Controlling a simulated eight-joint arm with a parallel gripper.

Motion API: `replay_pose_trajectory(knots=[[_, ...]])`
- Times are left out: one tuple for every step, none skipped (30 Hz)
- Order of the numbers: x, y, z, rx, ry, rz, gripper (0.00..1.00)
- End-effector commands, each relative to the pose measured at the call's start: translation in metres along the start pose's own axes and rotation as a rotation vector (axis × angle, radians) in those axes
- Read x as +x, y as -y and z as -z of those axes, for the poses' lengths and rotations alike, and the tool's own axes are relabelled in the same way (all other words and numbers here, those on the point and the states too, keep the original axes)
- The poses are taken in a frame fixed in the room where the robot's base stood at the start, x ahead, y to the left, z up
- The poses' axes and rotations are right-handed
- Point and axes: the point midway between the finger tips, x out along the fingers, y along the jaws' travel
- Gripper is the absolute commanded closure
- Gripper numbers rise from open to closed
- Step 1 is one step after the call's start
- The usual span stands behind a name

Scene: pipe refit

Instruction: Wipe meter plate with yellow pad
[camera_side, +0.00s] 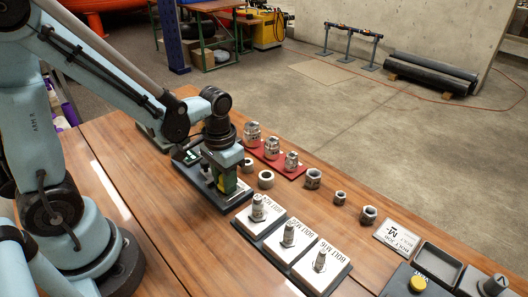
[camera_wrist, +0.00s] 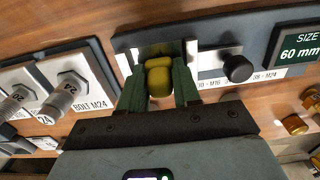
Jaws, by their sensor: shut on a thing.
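My gripper (camera_side: 222,182) points down over the dark meter base (camera_side: 180,168) in the side view. In the wrist view its green fingers (camera_wrist: 159,72) are shut on the yellow pad (camera_wrist: 159,82), which sits between them. A pale metal plate (camera_wrist: 207,55), which looks like the meter plate, lies on the dark base just beyond the pad. The gripper and pad hide part of it. I cannot tell whether the pad touches the plate.
A black knob (camera_wrist: 237,68) stands on the base, right of the fingers, and a "SIZE 60 mm" display (camera_wrist: 299,50) is beyond it. White bolt plates with upright bolts (camera_side: 288,234) stand close by. Several nuts (camera_side: 313,178) and a red tray (camera_side: 270,160) are to the right.

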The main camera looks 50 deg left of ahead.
Motion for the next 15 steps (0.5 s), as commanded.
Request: replay_pose_trajectory(knots=[[0.002, 0.0, 0.005, 0.0, 0.0, 0.0, 0.97], [0.0, 0.0, 0.008, 0.0, 0.0, 0.0, 0.97], [0.001, 0.0, 0.012, 0.0, 0.0, 0.0, 0.97], [0.003, 0.0, 0.015, 0.0, 0.0, 0.0, 0.97], [0.0, 0.0, 0.017, 0.0, 0.0, 0.0, 0.97], [0.001, 0.0, 0.021, 0.0, 0.0, 0.0, 0.97], [0.003, 0.0, 0.024, 0.0, 0.0, 0.0, 0.97], [0.0, 0.0, 0.026, 0.0, 0.0, 0.0, 0.97], [0.001, 0.0, 0.03, 0.0, 0.0, 0.0, 0.97], [-0.001, 0.0, 0.029, 0.0, 0.0, 0.0, 0.97], [-0.003, 0.0, 0.028, 0.0, 0.0, 0.0, 0.97], [-0.015, 0.0, 0.027, 0.0, -0.001, 0.0, 0.97], [-0.022, 0.0, 0.026, 0.0, 0.0, 0.0, 0.97], [-0.024, 0.0, 0.026, 0.0, 0.0, 0.0, 0.97], [-0.027, 0.0, 0.026, 0.0, 0.0, 0.0, 0.97]])
